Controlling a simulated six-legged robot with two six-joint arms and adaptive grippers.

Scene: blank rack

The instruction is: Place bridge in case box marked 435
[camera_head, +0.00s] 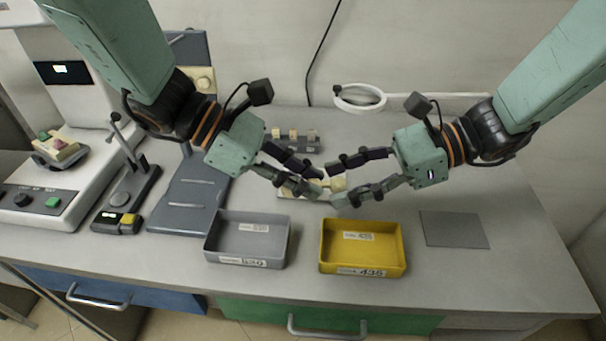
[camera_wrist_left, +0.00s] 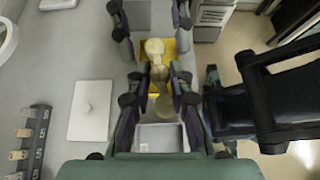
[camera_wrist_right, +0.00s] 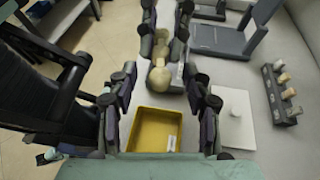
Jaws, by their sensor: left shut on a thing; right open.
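The cream, lobed bridge (camera_wrist_left: 158,72) is in my left gripper (camera_head: 312,181), which is shut on it above the bench. It also shows in the right wrist view (camera_wrist_right: 160,76). My right gripper (camera_head: 340,181) is open and faces the left one, its fingers spread near the bridge's other end; I cannot tell if they touch it. The yellow box (camera_head: 362,268) marked 435 stands at the bench front, below and a little right of the grippers. In the head view the fingers mostly hide the bridge.
A grey box (camera_head: 247,259) with another number stands left of the yellow box. A pale plate (camera_wrist_left: 77,130) with a small knob lies behind them, near a rack (camera_wrist_right: 275,98) of blanks. A grey mat (camera_head: 454,230) lies empty at right.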

